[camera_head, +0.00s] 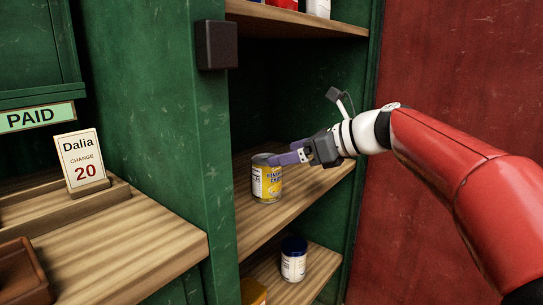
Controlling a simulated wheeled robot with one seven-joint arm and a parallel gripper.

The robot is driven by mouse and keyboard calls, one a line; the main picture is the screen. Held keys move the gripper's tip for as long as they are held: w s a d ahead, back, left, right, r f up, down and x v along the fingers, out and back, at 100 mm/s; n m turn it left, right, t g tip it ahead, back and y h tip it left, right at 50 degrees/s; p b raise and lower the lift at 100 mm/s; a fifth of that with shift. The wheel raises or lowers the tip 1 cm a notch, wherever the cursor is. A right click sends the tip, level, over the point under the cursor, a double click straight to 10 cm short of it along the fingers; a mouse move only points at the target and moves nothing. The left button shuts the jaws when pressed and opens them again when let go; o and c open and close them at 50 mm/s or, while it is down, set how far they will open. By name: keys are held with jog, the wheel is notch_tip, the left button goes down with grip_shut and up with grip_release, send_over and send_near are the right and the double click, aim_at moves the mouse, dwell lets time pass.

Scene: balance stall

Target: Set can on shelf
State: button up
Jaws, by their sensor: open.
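A yellow can (267,180) with a metal top stands upright on the middle wooden shelf (300,195) of a green cabinet. My gripper (283,158) is open and reaches in from the right at the height of the can's upper part. Its purple-grey fingers lie close to the can's upper right side. I cannot tell whether they touch it. No other thing shows on this shelf.
A lower shelf holds a jar with a dark blue lid (293,259) and a yellow item (253,291). Items stand on the upper shelf (290,15). A dark box (216,44) juts from the green post. A counter (110,250) with a card (81,160) lies left.

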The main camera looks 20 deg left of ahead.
jog(key=s+d+f+n+t+h, duration=0.1)
jog(key=s+d+f+n+h, duration=0.5)
jog(key=s+d+f+n, duration=0.4)
jog(key=s+d+f+n+t+h, duration=0.1)
jog(key=s+d+f+n+h, duration=0.6)
jog(key=s+d, duration=0.9)
notch_tip(320, 180, down, 6)
jog(key=d+n, duration=0.1)
jog(key=n, duration=0.2)
jog(key=shift+s+d+r+n, duration=0.15)
jog(key=shift+d+r+n, duration=0.05)
jog(key=shift+n, duration=0.1)
